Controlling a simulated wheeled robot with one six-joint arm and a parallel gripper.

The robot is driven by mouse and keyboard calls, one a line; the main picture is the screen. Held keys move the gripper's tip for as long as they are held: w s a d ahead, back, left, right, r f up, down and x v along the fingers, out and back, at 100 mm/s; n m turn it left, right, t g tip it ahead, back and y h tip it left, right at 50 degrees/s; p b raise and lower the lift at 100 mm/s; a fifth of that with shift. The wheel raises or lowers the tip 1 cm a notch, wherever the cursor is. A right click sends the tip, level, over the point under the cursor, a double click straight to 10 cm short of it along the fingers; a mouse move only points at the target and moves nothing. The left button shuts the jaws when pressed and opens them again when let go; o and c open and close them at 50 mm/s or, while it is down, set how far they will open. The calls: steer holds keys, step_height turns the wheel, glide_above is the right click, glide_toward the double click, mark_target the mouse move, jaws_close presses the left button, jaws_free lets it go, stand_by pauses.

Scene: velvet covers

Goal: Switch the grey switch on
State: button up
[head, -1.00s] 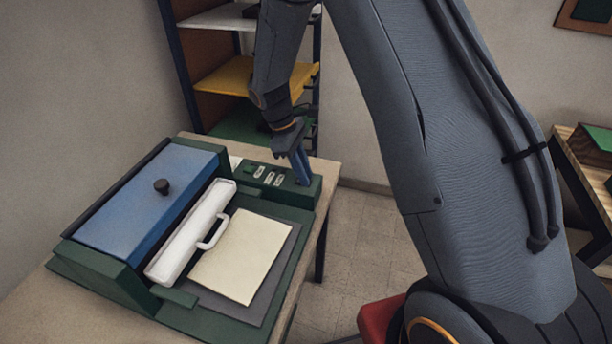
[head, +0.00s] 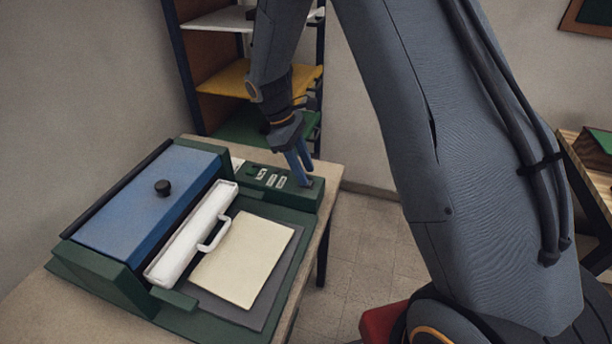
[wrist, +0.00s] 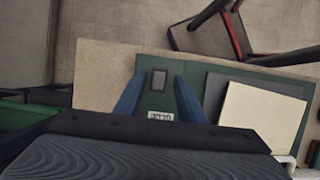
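The grey switch (wrist: 159,79) is a small dark rectangle on the green panel (wrist: 155,100) of the machine, beyond a white label. In the wrist view it lies between and slightly ahead of the two blue fingers of my gripper (wrist: 157,92). The fingers are spread apart with nothing between them. In the head view my gripper (head: 300,168) points down over the right end of the panel (head: 312,192). The fingers largely hide the switch there, and I cannot tell whether they touch the panel. The switch's position cannot be read.
The machine has a blue lid (head: 150,205) with a black knob, a white bar with a handle (head: 195,235) and a cream sheet (head: 243,258) on a grey plate. It stands on a table (head: 318,245). Shelves (head: 232,78) stand behind, and another table (head: 585,185) is at right.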

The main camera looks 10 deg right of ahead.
mark_target(297, 183)
steer(key=shift+b+v, duration=0.9)
steer(key=shift+v, duration=1.85)
